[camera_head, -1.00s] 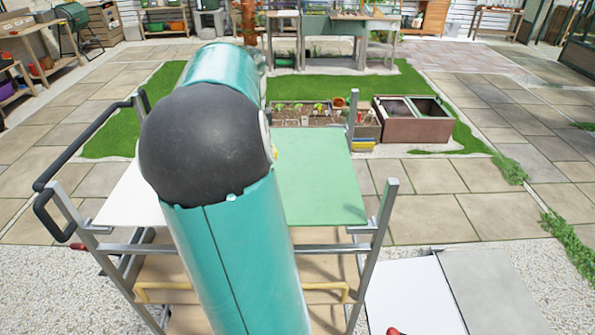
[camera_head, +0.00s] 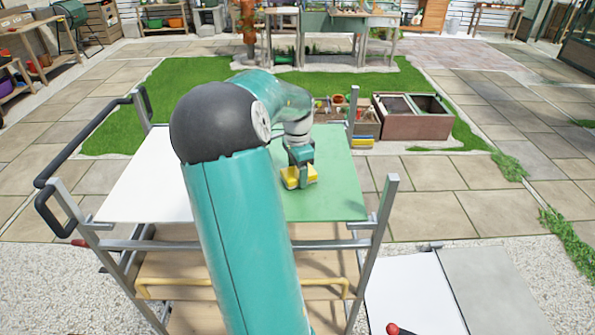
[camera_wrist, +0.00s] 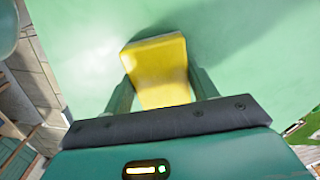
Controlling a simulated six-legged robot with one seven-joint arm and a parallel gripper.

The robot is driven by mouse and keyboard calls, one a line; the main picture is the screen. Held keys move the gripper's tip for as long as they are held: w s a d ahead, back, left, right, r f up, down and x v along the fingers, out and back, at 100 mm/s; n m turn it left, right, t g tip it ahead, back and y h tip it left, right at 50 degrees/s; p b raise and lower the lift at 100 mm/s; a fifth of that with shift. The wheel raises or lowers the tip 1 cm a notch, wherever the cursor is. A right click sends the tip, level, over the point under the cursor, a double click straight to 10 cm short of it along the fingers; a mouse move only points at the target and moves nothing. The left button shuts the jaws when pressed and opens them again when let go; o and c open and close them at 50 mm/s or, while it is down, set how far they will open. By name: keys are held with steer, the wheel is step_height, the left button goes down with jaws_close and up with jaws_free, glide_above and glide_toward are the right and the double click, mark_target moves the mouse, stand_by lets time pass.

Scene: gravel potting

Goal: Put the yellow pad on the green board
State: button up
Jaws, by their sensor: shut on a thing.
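The yellow pad (camera_head: 299,177) is between the fingers of my gripper (camera_head: 300,172), over the left part of the green board (camera_head: 338,188). In the wrist view the yellow pad (camera_wrist: 158,68) sits between the two green fingers of my gripper (camera_wrist: 160,92), which are shut on it. The green board (camera_wrist: 255,70) fills most of the background there, with a shadow beside the pad. The pad is at or close above the board; I cannot tell whether it touches. The far and right parts of the board are bare.
A white panel (camera_head: 152,188) lies left of the green board on the same metal-framed cart, partly behind my arm. The cart's upright post (camera_head: 386,215) stands at the right front corner. A brown planter box (camera_head: 412,118) stands on the ground beyond.

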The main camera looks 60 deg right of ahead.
mark_target(297, 171)
steer(key=shift+f, duration=0.1)
steer(key=shift+f, duration=0.1)
steer(key=o, duration=0.9)
steer(key=shift+o, duration=0.2)
step_height(297, 171, up, 12)
steer(key=shift+r, duration=0.2)
